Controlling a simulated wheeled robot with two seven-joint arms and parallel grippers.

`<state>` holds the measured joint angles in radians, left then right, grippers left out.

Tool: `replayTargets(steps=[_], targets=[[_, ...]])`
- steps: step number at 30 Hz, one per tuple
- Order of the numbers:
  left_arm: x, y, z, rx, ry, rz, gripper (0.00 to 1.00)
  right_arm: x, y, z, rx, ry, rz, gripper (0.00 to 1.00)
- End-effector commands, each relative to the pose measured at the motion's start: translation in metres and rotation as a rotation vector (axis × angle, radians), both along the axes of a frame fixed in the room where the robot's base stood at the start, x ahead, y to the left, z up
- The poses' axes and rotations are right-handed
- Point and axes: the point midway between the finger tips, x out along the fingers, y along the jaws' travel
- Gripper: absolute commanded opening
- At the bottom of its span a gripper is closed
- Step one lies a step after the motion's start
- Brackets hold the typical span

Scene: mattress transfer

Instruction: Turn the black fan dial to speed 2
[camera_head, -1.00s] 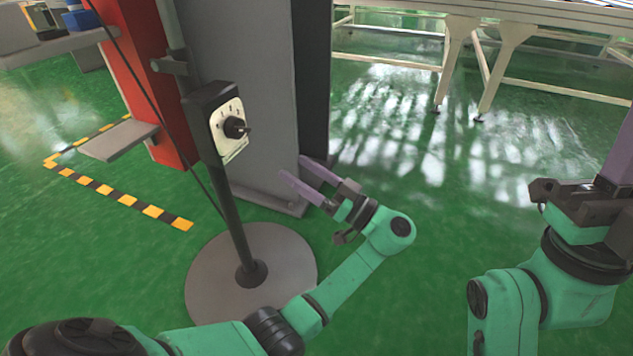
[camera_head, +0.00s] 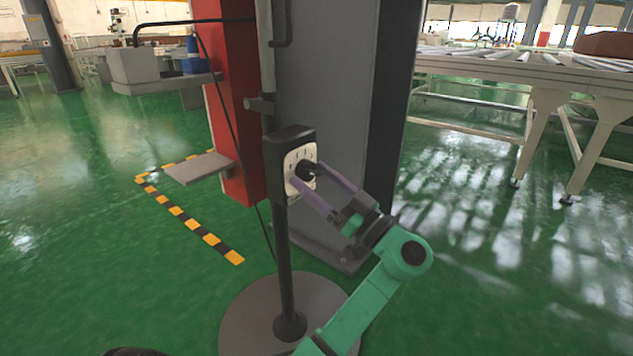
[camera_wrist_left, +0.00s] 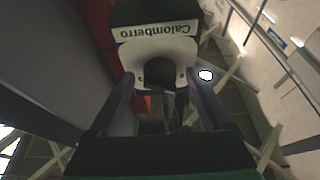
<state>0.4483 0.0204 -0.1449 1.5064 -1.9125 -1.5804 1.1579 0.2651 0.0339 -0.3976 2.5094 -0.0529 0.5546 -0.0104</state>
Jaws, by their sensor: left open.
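The black fan dial (camera_head: 306,170) sits on a white plate (camera_head: 292,160) on the front of a black control box (camera_head: 285,148), held up by a black pole. My left gripper (camera_head: 308,178) is open at the dial, with its purple fingers on either side of it. In the left wrist view the dial (camera_wrist_left: 160,73) lies between and just beyond the two fingers (camera_wrist_left: 155,95). I cannot tell whether they touch it. The speed marks are too small to read, and the dial's pointer direction is unclear. My right gripper is out of view.
The pole (camera_head: 284,260) stands on a round grey base (camera_head: 255,318). A grey column (camera_head: 335,110) and a red panel (camera_head: 235,100) stand close behind the box. A roller conveyor (camera_head: 530,75) is at the right. Green floor is free at the left.

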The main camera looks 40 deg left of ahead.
Motion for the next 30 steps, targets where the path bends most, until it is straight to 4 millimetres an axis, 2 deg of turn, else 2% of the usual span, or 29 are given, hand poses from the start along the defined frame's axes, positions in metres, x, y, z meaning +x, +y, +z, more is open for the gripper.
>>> replayTargets(steps=[4,5,9,11,20,30], targets=[[0.0001,0.0,0.0001,0.0,0.0,0.0,0.82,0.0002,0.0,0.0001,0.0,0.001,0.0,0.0],[0.0001,-0.0001,0.0,0.0,0.0,0.0,0.75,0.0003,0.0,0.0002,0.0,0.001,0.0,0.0],[0.0001,-0.0002,-0.0002,-0.001,0.0,0.0,0.21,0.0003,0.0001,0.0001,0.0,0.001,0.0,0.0],[0.0001,-0.0003,-0.0002,-0.001,0.0,0.0,0.0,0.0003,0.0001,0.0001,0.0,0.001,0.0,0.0],[-0.0003,-0.0004,-0.0006,-0.002,0.027,0.0,0.0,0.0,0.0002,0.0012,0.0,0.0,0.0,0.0],[-0.0025,-0.0005,0.0003,-0.005,0.196,0.0,0.0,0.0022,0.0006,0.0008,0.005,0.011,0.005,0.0]])
